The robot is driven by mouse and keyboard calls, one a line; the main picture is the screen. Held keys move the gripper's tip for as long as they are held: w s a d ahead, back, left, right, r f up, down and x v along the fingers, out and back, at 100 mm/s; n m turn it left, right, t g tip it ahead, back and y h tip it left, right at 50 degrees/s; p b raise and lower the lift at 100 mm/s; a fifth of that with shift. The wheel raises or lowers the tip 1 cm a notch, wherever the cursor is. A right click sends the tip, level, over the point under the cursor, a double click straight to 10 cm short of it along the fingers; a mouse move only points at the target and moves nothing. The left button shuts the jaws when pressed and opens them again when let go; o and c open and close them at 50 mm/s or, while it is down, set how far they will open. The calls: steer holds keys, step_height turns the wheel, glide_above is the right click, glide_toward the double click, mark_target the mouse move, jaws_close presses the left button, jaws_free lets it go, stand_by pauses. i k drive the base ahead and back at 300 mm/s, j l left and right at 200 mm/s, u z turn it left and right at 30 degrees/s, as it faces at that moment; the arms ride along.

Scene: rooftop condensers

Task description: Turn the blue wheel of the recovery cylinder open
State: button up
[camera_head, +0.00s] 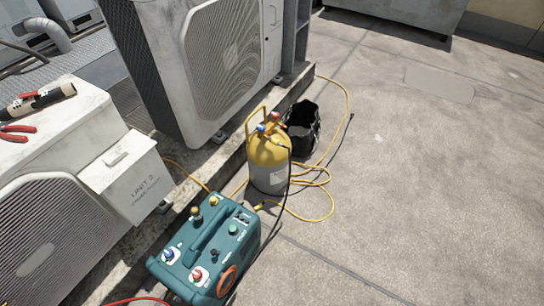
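The recovery cylinder (268,165) stands upright on the roof floor, with a yellow top and a grey lower body. It is beside the concrete curb, in the middle of the view. Its small blue wheel (261,128) is on top, left of a small red one (275,116), inside the yellow handle frame. Whether the blue wheel is open or closed cannot be told. A dark hose runs down from the cylinder's top. My gripper is not in view.
A teal recovery machine (207,250) stands in front of the cylinder. A black bag (303,128) stands just behind it. A yellow hose (325,215) loops on the floor at right. Condenser units (205,60) line the left. The floor at right (440,170) is clear.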

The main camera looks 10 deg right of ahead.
mark_target(261, 128)
steer(key=i+l+u, duration=0.3)
steer(key=i+l, duration=0.3)
steer(key=i+l+u, duration=0.15)
steer(key=i+l, duration=0.15)
steer(key=i+l+u, duration=0.15)
steer(key=i+l, duration=0.15)
steer(key=l, duration=0.15)
steer(key=i+l+u, duration=0.15)
steer(key=l, duration=0.25)
steer(key=i+l+u, duration=0.15)
steer(key=i+l, duration=0.15)
steer(key=l, duration=0.15)
